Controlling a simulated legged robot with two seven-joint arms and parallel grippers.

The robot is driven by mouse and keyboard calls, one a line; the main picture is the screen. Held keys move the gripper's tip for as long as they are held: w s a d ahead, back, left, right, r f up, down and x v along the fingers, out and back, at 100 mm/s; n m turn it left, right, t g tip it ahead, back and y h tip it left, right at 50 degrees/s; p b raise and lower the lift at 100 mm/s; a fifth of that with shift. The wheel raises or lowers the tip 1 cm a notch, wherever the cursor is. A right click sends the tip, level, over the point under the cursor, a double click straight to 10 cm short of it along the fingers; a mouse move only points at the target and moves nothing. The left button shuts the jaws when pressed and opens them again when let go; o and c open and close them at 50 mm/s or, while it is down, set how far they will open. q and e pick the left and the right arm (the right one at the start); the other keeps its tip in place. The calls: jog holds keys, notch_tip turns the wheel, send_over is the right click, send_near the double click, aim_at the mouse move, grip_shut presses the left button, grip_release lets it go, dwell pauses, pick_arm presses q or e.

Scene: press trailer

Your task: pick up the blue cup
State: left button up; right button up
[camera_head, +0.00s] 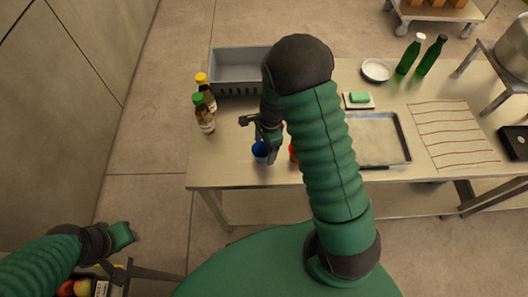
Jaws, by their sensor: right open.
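The blue cup (259,153) stands on the table near its front left edge, partly covered by my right gripper. My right gripper (258,138) is open over and beside the cup, with one finger out to the left and the other pointing down at the cup's right side. I cannot tell whether it touches the cup. My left gripper (122,236) is low at the left, away from the table, and its jaws do not show clearly.
A red object (292,153) is right of the cup, mostly hidden by my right arm. Two bottles (204,112) stand at the left edge, a grey bin (238,72) behind. A metal tray (383,137) lies to the right. A fruit crate (103,288) is below my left arm.

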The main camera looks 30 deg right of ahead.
jog(key=shift+w+a+f, duration=0.15)
jog(key=shift+a+f, duration=0.15)
jog(key=shift+f, duration=0.35)
jog(key=shift+w+a+f, duration=0.15)
jog(key=shift+a+f, duration=0.1)
jog(key=shift+a, duration=0.05)
jog(key=shift+a+r, duration=0.1)
jog(key=shift+a, duration=0.25)
jog(key=shift+c, duration=1.1)
jog(key=shift+d+r, duration=0.1)
jog(key=shift+d, duration=0.05)
jog(key=shift+c, duration=1.3)
jog(key=shift+d, duration=0.45)
jog(key=c, duration=0.7)
jog(key=shift+c, duration=0.8)
pick_arm(q)
jog(key=shift+w+a+f, duration=0.15)
jog(key=shift+w+a, duration=0.1)
jog(key=shift+a, duration=0.45)
pick_arm(e)
jog(key=shift+a, duration=0.35)
